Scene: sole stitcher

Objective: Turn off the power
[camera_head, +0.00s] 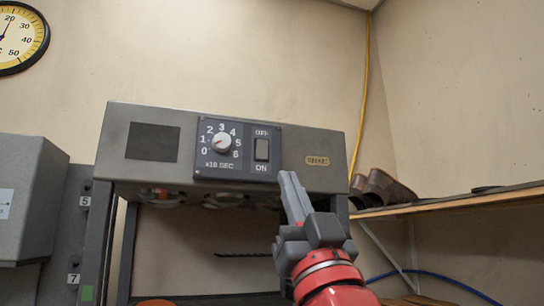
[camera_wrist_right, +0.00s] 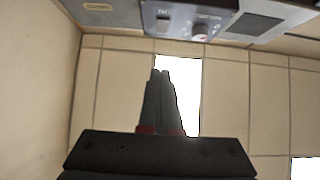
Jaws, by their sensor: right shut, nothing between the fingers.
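The power switch (camera_head: 262,149) is a dark rocker on the machine's control panel (camera_head: 237,170) in the head view, with OFF printed above it and ON below. Which way the rocker is tipped is too small to tell. My right gripper (camera_head: 288,174) is shut and empty, its fingertips just below and to the right of the switch. I cannot tell whether they touch the machine. In the right wrist view the shut fingers (camera_wrist_right: 160,74) point up toward the panel (camera_wrist_right: 185,17), with a visible gap below it. My left gripper is not in view.
A white dial (camera_head: 222,142) sits left of the switch on the grey machine (camera_head: 325,180). A wooden shelf (camera_head: 455,203) with brown shoes (camera_head: 380,188) stands at the right. A grey box (camera_head: 30,195) is at the left. A round gauge (camera_head: 20,37) hangs on the wall.

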